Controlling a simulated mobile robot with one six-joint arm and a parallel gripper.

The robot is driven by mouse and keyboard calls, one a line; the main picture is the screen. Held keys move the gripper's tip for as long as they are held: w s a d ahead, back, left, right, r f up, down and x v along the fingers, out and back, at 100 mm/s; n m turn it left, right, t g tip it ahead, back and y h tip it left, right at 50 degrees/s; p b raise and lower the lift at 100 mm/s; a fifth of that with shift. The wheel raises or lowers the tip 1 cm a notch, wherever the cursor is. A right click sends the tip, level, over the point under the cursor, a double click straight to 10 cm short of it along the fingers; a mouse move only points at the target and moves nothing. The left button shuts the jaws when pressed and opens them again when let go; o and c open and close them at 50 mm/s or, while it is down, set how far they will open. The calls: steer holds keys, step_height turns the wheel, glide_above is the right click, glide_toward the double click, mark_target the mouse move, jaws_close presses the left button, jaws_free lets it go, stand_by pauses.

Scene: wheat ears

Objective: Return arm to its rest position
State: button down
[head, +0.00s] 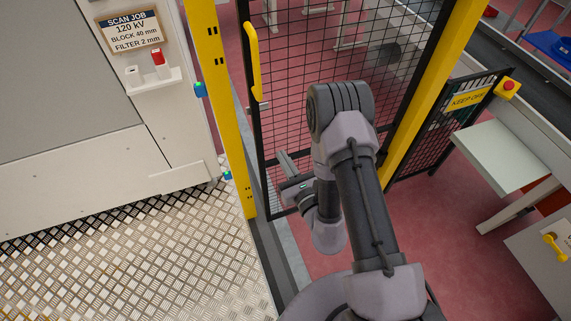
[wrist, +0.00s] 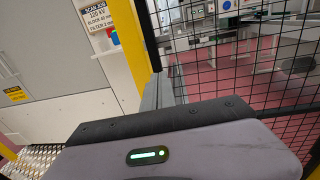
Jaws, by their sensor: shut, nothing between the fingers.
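My arm (head: 362,205) rises from the bottom of the head view, folds at a dark elbow joint, and its wrist hangs down behind the upper link. My gripper (head: 281,155) points up and left, in front of the mesh gate. In the wrist view my gripper's fingers (wrist: 158,88) show beyond the housing, close together with nothing seen between them. The gripper's lower part is partly hidden by my arm in the head view.
A black mesh gate (head: 300,75) with a yellow handle (head: 253,60) stands between yellow posts (head: 222,100). At left are a grey cabinet (head: 80,165), a scan job sign (head: 131,30) and tread-plate floor (head: 140,260). A pale table (head: 500,155) and emergency stop (head: 508,88) are at right.

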steer(key=shift+s+d, duration=0.2)
steer(key=shift+s, duration=0.4)
